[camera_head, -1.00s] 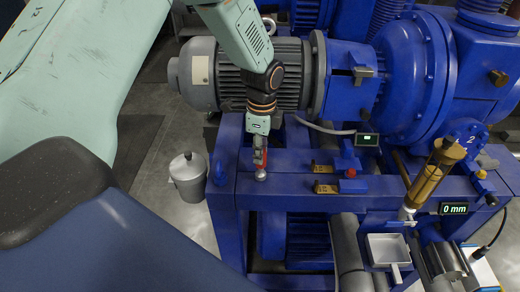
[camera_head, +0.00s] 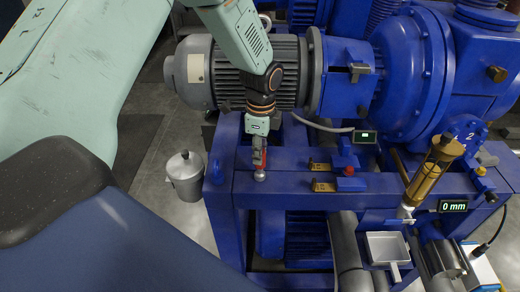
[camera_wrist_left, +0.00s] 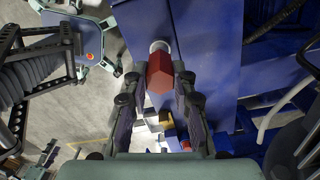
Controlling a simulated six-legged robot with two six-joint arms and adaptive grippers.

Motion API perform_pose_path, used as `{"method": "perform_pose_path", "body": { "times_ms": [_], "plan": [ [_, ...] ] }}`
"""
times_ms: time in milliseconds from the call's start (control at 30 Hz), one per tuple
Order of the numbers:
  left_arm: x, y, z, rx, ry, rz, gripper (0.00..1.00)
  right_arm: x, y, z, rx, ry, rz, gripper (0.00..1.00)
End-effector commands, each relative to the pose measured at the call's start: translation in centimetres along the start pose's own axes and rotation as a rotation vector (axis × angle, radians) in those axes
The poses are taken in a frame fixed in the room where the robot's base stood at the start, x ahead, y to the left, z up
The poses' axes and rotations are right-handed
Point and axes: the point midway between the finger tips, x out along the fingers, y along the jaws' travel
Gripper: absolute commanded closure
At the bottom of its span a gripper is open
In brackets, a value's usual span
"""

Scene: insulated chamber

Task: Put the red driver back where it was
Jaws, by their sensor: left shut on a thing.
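The red driver (camera_head: 259,160) is in my left gripper (camera_head: 259,163), over the blue frame beam left of the brass fittings. In the left wrist view the red driver (camera_wrist_left: 159,74) is between the two fingers of my left gripper (camera_wrist_left: 159,85), its faceted red handle towards the camera. A round silvery part (camera_wrist_left: 159,46) shows at its far end. In the head view a small silvery knob (camera_head: 260,176) shows just below the red. I cannot tell whether the driver touches the beam. My right gripper is not in view.
A grey lidded can (camera_head: 186,178) stands on the floor left of the blue frame (camera_head: 290,186). The grey motor (camera_head: 200,75) is behind my left arm. Brass blocks (camera_head: 322,187), a red button (camera_head: 346,170) and a square metal tray (camera_head: 385,246) are to the right.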

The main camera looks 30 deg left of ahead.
Motion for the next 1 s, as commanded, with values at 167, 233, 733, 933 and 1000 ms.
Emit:
{"method": "perform_pose_path", "body": {
  "times_ms": [167, 233, 733, 933, 1000],
  "plan": [
    [0.3, 0.0, 0.0, 0.0, 0.0, 0.0, 1.0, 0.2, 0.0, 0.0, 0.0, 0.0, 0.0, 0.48],
    [0.3, 0.0, 0.0, 0.0, 0.0, 0.0, 0.69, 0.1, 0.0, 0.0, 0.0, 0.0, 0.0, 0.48],
    [0.3, 0.0, 0.0, 0.0, 0.0, 0.0, 0.48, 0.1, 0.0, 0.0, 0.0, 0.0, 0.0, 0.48],
    [-1.3, -0.1, 0.0, 0.0, 0.001, -0.002, 0.48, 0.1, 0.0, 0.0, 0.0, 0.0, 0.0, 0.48],
    [-2.5, -0.1, 0.0, 0.0, 0.002, -0.004, 0.48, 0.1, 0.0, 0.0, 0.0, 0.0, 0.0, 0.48]
  ]
}}
